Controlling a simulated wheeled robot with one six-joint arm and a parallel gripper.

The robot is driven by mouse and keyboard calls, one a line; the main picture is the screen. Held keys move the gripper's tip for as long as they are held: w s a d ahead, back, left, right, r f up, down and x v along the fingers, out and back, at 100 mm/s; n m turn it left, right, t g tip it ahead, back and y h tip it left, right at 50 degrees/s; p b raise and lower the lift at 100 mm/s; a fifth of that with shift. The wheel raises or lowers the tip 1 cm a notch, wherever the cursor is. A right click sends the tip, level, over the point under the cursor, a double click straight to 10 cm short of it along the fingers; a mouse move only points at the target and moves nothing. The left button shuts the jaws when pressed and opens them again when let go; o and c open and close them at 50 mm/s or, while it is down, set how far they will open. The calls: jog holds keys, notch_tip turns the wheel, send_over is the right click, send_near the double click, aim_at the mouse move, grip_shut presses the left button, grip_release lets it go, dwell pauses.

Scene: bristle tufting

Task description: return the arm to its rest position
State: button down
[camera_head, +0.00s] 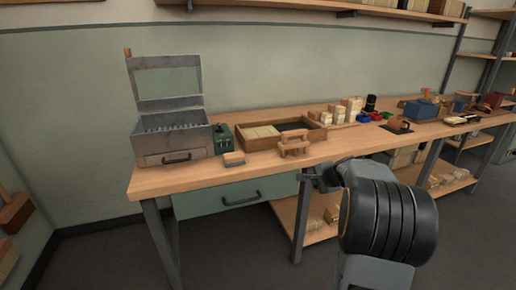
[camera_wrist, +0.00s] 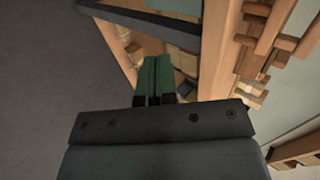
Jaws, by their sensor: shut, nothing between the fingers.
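My gripper (camera_head: 318,178) hangs in front of the workbench's front edge in the head view, at the end of my dark, ribbed arm. In the wrist view, my gripper (camera_wrist: 156,98) shows as two narrow green fingers side by side, closed together with nothing between them. It points toward the lower shelf area of the bench and touches nothing that I can see. The wooden workbench (camera_head: 190,180) runs along the wall behind it.
On the bench stand an open grey metal box (camera_head: 180,142), a green device (camera_head: 223,138), a wooden tray (camera_head: 262,143) and a wooden block piece (camera_head: 293,144). A green drawer (camera_head: 235,196) is shut below. The lower shelf (camera_head: 317,232) holds pale blocks.

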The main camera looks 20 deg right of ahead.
jog(key=s+a+r+n+g+y+p, duration=0.1)
jog(key=s+a+r+n+p, duration=0.3)
jog(key=a+r+p, duration=0.4)
jog(key=s+a+r+n+g+y+p, duration=0.1)
jog(key=s+a+r+n+g+p, duration=0.1)
jog(key=s+a+r+n+p, duration=0.45)
jog(key=s+a+r+n+g+h+p, duration=0.1)
jog(key=s+a+r+n+g+p, duration=0.1)
jog(key=s+a+r+n+p, duration=0.5)
jog(key=s+a+r+p, duration=0.3)
jog(key=s+a+p, duration=0.1)
jog(key=s, duration=0.1)
jog(key=shift+s+g+h, duration=0.15)
jog(key=shift+g+h, duration=0.25)
jog(key=shift+r+n, duration=0.1)
jog(key=shift+n, duration=0.15)
